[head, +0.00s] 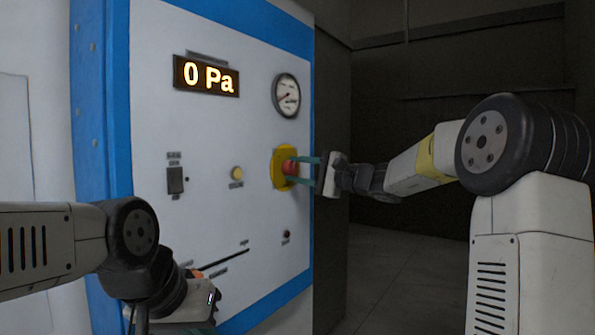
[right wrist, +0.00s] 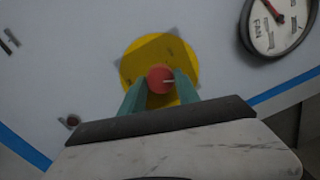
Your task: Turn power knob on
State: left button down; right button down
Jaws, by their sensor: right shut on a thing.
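The power knob (head: 290,168) is a red knob on a yellow round plate (head: 279,156) at the right side of the white control panel. In the right wrist view the red knob (right wrist: 160,79) sits on the yellow plate (right wrist: 188,66), with a pale line on its face. My right gripper (head: 302,170) reaches in from the right, its green fingers on either side of the knob and shut on it. The fingers also show in the right wrist view (right wrist: 160,88). My left gripper (head: 172,322) is low at the left, its fingertips mostly cut off by the lower edge.
The panel has a blue frame (head: 102,100), a display (head: 206,77) reading 0 Pa, and a round gauge (head: 286,95). Dark open floor lies right of the panel.

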jog(key=shift+m, duration=1.7)
jog(key=c, duration=0.9)
grip_release()
jog(key=shift+s+d, duration=0.1)
jog(key=v, duration=0.7)
jog(key=shift+s+d+f, duration=0.15)
jog(key=shift+s+d, duration=0.05)
jog(key=shift+s, duration=0.05)
